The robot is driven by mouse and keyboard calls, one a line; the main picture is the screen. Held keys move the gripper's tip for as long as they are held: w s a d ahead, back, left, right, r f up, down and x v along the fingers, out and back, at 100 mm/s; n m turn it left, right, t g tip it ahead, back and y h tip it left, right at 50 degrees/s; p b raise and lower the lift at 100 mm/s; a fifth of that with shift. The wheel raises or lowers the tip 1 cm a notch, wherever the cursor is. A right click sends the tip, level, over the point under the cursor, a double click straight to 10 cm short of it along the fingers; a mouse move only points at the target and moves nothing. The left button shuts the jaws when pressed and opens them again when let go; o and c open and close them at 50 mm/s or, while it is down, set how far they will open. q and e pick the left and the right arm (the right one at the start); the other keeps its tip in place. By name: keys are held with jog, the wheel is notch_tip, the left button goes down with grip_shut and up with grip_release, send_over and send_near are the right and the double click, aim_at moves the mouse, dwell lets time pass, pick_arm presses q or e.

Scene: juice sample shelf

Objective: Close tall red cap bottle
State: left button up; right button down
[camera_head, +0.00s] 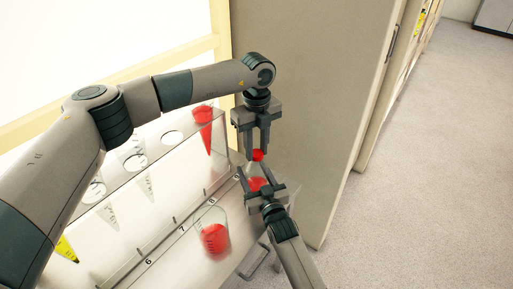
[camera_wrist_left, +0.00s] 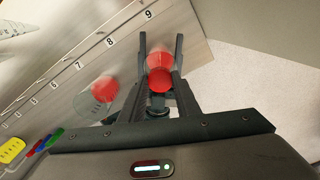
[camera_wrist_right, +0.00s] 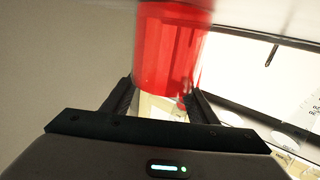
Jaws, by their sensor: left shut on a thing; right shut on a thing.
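The bottle (camera_head: 257,184) is clear with red liquid and stands upright beyond the rack's right end. My right gripper (camera_head: 262,189) comes from below and is shut on its body. In the right wrist view the red-filled bottle (camera_wrist_right: 170,50) fills the space over the fingers. The red cap (camera_head: 258,155) is at the bottle's top, between the fingertips of my left gripper (camera_head: 258,151), which points down and is shut on it. The cap (camera_wrist_left: 161,79) also shows between the fingers in the left wrist view. I cannot tell whether the cap is fully seated.
A clear rack (camera_head: 150,158) holds conical tubes, one with red liquid (camera_head: 204,118). A beige cabinet side (camera_head: 310,80) rises close behind the grippers. Open floor (camera_head: 430,170) lies to the right.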

pick_arm(q)
jog(key=m, duration=0.3)
jog(key=shift+m, duration=0.3)
jog(key=m, duration=1.1)
jog(key=shift+m, duration=0.3)
jog(key=m, duration=1.1)
jog(key=shift+f+m, duration=0.1)
jog(key=shift+m, duration=0.2)
jog(key=m, duration=0.4)
jog(key=o, duration=1.2)
jog(key=shift+c, duration=0.2)
